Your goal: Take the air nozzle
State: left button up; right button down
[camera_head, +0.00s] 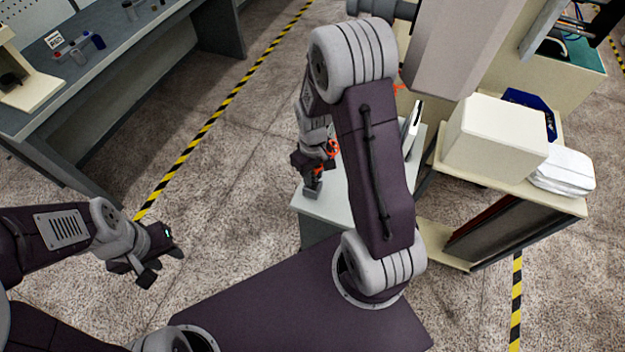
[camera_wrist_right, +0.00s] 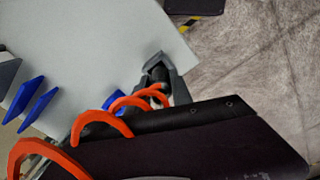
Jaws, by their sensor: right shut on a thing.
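My right gripper (camera_head: 313,180) is over the small light-topped table (camera_head: 325,205), near its left edge. In the right wrist view its dark tips (camera_wrist_right: 163,75) are close together over the pale tabletop. It is shut on a small grey piece, which I take for the air nozzle (camera_head: 312,190); its shape is largely hidden by the gripper. An orange coiled hose (camera_head: 333,150) shows beside the gripper; its loops (camera_wrist_right: 100,120) run along the wrist in the wrist view. My left gripper (camera_head: 158,264) is open and empty over the floor at the left.
Blue parts (camera_wrist_right: 38,107) lie near the tabletop's left in the wrist view. A cream shelf cart (camera_head: 570,203) with a cream box (camera_head: 497,137) stands right of the table. A grey workbench (camera_head: 110,62) is at the upper left. Open floor (camera_head: 240,150) lies between.

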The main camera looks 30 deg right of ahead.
notch_tip(320, 180, up, 10)
dwell(0.5)
